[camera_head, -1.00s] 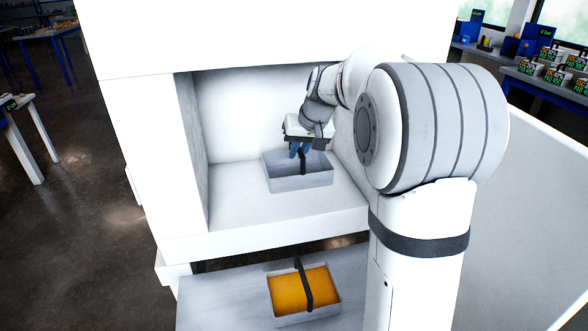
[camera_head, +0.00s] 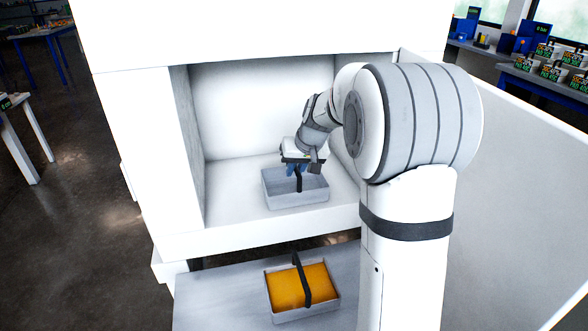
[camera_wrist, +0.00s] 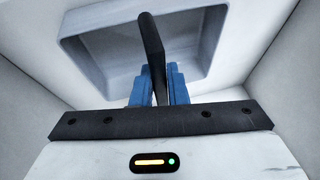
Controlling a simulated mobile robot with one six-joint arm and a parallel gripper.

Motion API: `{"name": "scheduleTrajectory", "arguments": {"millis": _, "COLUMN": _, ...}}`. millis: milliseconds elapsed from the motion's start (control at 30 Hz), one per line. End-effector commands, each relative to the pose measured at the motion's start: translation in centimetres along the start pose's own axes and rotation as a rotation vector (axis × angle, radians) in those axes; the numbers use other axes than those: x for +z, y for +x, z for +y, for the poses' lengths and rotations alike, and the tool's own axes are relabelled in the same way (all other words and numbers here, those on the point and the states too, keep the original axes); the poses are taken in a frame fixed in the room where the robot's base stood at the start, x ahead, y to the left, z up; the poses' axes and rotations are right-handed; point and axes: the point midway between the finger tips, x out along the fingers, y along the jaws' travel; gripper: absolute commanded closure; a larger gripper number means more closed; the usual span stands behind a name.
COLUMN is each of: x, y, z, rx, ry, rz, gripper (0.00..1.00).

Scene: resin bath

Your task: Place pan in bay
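A grey pan (camera_head: 296,198) with a dark handle across it is inside the white bay (camera_head: 260,236). It looks empty. My gripper (camera_head: 297,170) is over the pan with its blue fingers at the handle. In the wrist view my gripper (camera_wrist: 158,85) has its two blue fingers on either side of the dark handle (camera_wrist: 151,45), closed against it, and the pan (camera_wrist: 205,50) shows beyond. I cannot tell whether the pan's underside touches the bay floor. A second pan (camera_head: 306,314), filled with orange material and with a dark handle, sits on the grey surface below.
The bay has side walls and a back wall (camera_head: 260,110) close around my arm. The grey lower surface (camera_head: 225,295) is clear to the left of the orange-filled pan. A white panel (camera_head: 510,190) stands to the right.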

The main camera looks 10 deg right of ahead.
Motion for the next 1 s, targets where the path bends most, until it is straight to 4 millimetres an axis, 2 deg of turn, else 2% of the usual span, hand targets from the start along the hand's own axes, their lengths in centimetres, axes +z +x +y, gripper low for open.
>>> {"name": "scheduleTrajectory", "arguments": {"millis": 33, "x": 0.0, "y": 0.0, "z": 0.0, "rx": 0.0, "ry": 0.0, "rz": 0.0, "gripper": 0.82}}
{"name": "scheduleTrajectory", "arguments": {"millis": 233, "x": 0.0, "y": -0.1, "z": -0.1, "rx": 0.0, "ry": -0.001, "rz": 0.0, "gripper": 0.66}}
{"name": "scheduleTrajectory", "arguments": {"millis": 567, "x": -0.2, "y": -0.6, "z": -0.2, "rx": 0.0, "ry": -0.001, "rz": 0.0, "gripper": 0.66}}
{"name": "scheduleTrajectory", "arguments": {"millis": 667, "x": -0.2, "y": -1.9, "z": -0.1, "rx": 0.0, "ry": -0.001, "rz": 0.003, "gripper": 0.66}}
{"name": "scheduleTrajectory", "arguments": {"millis": 1000, "x": -0.2, "y": -9.2, "z": -0.2, "rx": 0.0, "ry": -0.002, "rz": 0.003, "gripper": 0.66}}
